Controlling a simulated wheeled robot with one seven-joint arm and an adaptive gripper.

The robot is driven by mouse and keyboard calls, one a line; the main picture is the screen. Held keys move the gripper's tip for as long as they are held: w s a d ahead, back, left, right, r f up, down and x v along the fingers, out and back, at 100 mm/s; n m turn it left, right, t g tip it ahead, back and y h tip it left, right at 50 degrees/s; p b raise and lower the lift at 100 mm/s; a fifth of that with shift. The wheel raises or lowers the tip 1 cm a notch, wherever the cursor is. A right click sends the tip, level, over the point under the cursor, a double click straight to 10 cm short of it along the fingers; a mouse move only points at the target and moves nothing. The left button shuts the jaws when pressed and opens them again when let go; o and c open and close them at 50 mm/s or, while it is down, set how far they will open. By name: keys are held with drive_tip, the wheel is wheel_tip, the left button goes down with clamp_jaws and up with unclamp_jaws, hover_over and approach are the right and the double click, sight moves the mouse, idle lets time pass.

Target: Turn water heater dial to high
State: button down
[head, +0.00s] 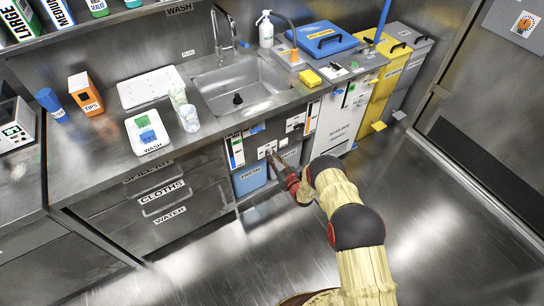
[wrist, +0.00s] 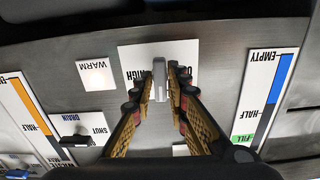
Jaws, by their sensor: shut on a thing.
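The water heater dial (wrist: 159,70) is a grey bar-shaped knob on a white plate (wrist: 129,56). The plate's lettering is upside down in the wrist view; HIGH shows left of the knob, and the text on the right is mostly hidden by a finger. My gripper (wrist: 162,88) has one finger on each side of the knob and is shut on it. The knob points roughly straight up and down in the wrist view. In the head view, my gripper (head: 273,160) is at the panel under the sink, covering the dial.
The blue FRESH container (head: 250,179) is below the panel. Drawers (head: 160,195) stand to the left; a white cabinet (head: 338,122) stands right. The floor in front is clear.

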drive_tip(key=shift+s+f+m, duration=0.1)
drive_tip(key=shift+m, duration=8.5)
drive_tip(key=c, duration=1.8)
unclamp_jaws()
drive_tip(key=shift+c, duration=0.2)
drive_tip(key=v, duration=1.2)
